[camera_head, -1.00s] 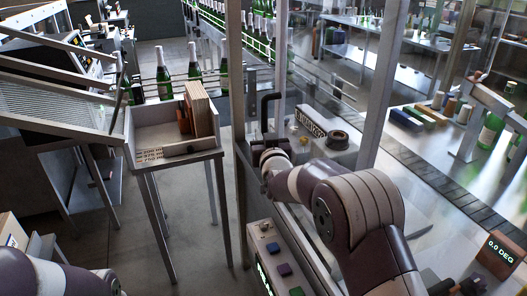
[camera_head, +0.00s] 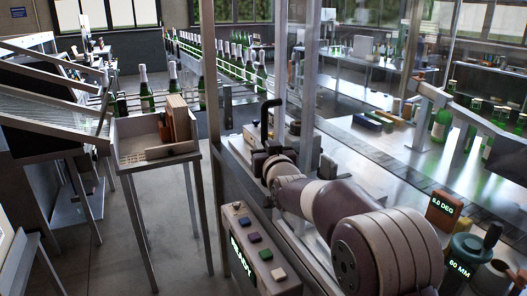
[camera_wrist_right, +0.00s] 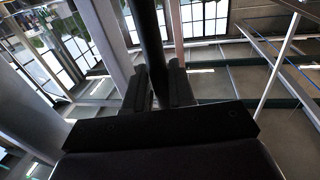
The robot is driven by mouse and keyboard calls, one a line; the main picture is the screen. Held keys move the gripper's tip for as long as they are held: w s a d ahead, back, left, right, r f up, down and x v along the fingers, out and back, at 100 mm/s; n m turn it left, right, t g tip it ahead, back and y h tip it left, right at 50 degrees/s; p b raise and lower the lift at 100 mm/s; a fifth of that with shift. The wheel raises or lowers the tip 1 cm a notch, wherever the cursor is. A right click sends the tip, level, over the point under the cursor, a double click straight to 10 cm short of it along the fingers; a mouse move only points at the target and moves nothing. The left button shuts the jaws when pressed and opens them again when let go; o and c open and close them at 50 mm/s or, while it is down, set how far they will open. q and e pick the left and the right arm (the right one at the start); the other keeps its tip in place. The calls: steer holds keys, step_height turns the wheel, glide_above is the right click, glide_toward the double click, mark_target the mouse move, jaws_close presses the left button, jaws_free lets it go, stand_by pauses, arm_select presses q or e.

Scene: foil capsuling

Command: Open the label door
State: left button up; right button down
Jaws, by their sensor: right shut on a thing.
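The label door is a clear panel in a metal frame (camera_head: 280,65) on the machine's near side. Its black upright handle (camera_head: 266,118) stands at the panel's edge. My right gripper (camera_head: 262,153) is at the handle's lower part, partly hidden by my wrist. In the right wrist view, the two dark fingers (camera_wrist_right: 158,88) are shut on the black handle bar (camera_wrist_right: 148,35) running between them. The door edge stands apart from the grey post (camera_head: 209,75) to its left. My left gripper is out of view.
A button panel (camera_head: 252,250) stands below my right arm. A small table (camera_head: 155,157) with a wooden box is left of the machine. Readout boxes (camera_head: 444,212) and a conveyor (camera_head: 400,165) lie to the right. Floor between table and machine is clear.

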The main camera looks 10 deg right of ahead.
steer(key=shift+r, duration=0.1)
steer(key=c, duration=1.1)
jaws_free()
steer(key=s+b, duration=0.3)
steer(key=s, duration=0.9)
steer(key=shift+s, duration=0.4)
